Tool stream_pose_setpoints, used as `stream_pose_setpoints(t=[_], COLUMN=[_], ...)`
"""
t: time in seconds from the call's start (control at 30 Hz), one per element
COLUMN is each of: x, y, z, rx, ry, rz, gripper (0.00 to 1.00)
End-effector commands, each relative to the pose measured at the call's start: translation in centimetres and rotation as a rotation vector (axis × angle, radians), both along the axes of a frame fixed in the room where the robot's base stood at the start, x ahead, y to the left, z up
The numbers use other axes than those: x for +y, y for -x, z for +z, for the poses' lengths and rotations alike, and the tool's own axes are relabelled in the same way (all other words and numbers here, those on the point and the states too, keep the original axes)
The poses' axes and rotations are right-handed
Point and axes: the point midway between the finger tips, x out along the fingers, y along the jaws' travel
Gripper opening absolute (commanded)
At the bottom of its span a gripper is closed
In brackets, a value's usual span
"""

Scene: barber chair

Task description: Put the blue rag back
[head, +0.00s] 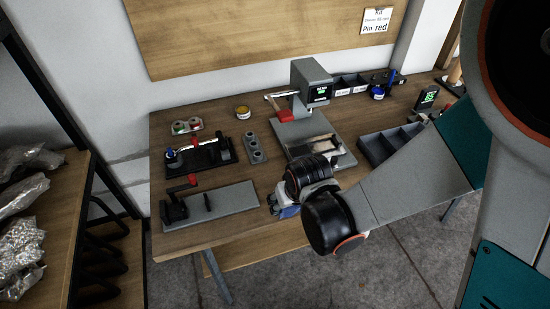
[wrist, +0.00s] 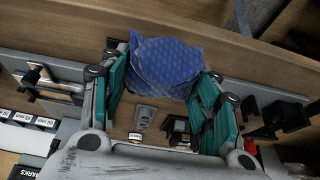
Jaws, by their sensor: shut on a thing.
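My gripper (head: 277,205) is over the front part of the wooden workbench (head: 225,231), just right of a grey plate fixture. It is shut on the blue rag (wrist: 166,66), which shows crumpled between the teal fingers in the wrist view. The rag bulges up beyond the fingertips. In the head view only a small blue bit of the rag (head: 289,212) shows beneath the gripper; my wrist and fingers hide the rest. I cannot tell whether the rag touches the bench.
A grey plate fixture (head: 229,200) and a black fixture (head: 201,157) are on the left. A grey press (head: 309,82) stands behind my gripper, with an open divided tray (head: 371,151) to its right. A shelf with clear bags (head: 24,225) stands far left.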

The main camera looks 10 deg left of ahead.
Motion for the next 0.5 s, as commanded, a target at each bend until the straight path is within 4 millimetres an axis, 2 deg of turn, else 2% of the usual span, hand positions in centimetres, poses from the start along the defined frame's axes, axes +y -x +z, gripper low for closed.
stream_pose_setpoints(t=[0.17,0.5], x=[1.0,5.3], y=[-1.7,-8.7], z=[-0.1,-0.2], rx=[0.000,0.000], ry=[0.000,0.000], rz=[0.000,0.000], gripper=[0.26,0.26])
